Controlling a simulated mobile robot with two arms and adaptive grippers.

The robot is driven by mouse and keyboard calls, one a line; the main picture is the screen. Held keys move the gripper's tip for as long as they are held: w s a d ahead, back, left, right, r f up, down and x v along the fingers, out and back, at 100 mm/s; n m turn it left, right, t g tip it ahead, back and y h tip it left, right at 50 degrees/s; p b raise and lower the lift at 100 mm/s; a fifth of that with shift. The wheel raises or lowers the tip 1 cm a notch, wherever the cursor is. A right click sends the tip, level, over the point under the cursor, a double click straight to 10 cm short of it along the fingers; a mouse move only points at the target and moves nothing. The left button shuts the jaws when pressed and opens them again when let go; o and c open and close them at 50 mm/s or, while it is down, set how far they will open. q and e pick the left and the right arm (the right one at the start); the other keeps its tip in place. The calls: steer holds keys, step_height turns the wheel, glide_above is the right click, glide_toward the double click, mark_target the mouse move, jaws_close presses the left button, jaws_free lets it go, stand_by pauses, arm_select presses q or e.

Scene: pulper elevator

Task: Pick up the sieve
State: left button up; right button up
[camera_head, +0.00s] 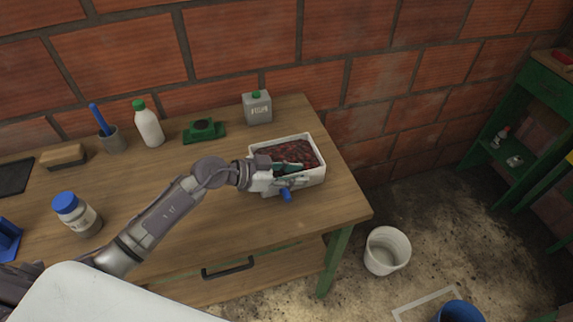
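My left gripper (288,180) is at the front left part of a white box (313,180) on the wooden table. The box holds dark red fruit or beans (305,152). A dark green piece (296,167) lies by the fingers over the box, and a blue end (286,195) sticks out below them at the front. These may be parts of the sieve, but no sieve can be made out for certain. The gripper covers this spot, and whether its fingers are closed on anything is too small to tell. My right gripper is out of view.
On the table (230,218) stand a grey canister (257,108), a green device (204,131), a white bottle (149,125), a cup with a blue-handled tool (113,141), a brush (63,157) and a blue-lidded jar (76,215). A white bucket (386,251) stands on the floor.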

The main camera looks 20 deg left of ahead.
arm_select(q)
jaws_close()
steer(key=shift+a+r, duration=0.1)
steer(key=shift+r, duration=0.05)
